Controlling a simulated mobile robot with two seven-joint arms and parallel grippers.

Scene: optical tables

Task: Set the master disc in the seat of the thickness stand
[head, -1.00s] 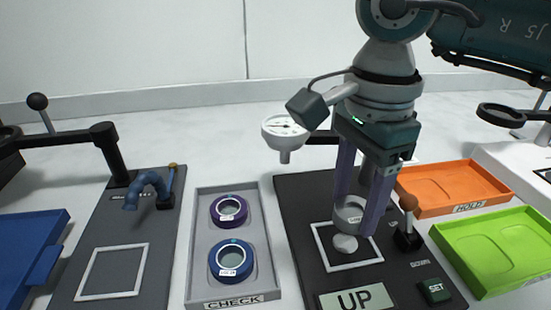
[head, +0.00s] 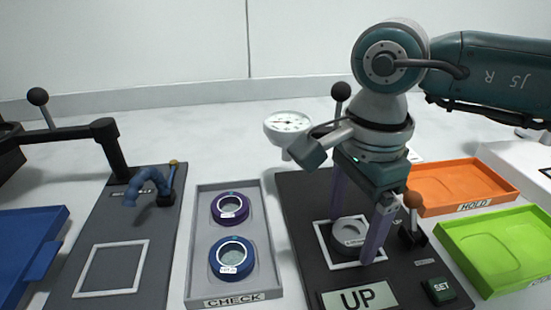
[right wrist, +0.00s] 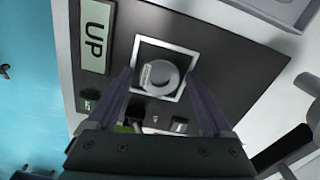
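The master disc (head: 350,232) is a grey ring with a small white label. It lies within the white square outline of the thickness stand (head: 296,222), where the seat is, and looks flat. In the right wrist view the disc (right wrist: 161,78) shows inside the white square, and the stand's dark base (right wrist: 225,68) surrounds it. My right gripper (head: 355,235) is open, with one purple finger on each side of the disc. In the right wrist view its fingers (right wrist: 160,75) show gaps to the disc. The seat under the disc is hidden. My left gripper is not in view.
A dial gauge (head: 288,124) stands behind the seat. A brown-knobbed lever (head: 412,215) and the SET button (head: 438,290) are at its right; the display (head: 358,299) reads UP. The CHECK tray (head: 194,240) holds purple and blue rings. Orange (head: 495,190) and green (head: 520,285) trays lie right.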

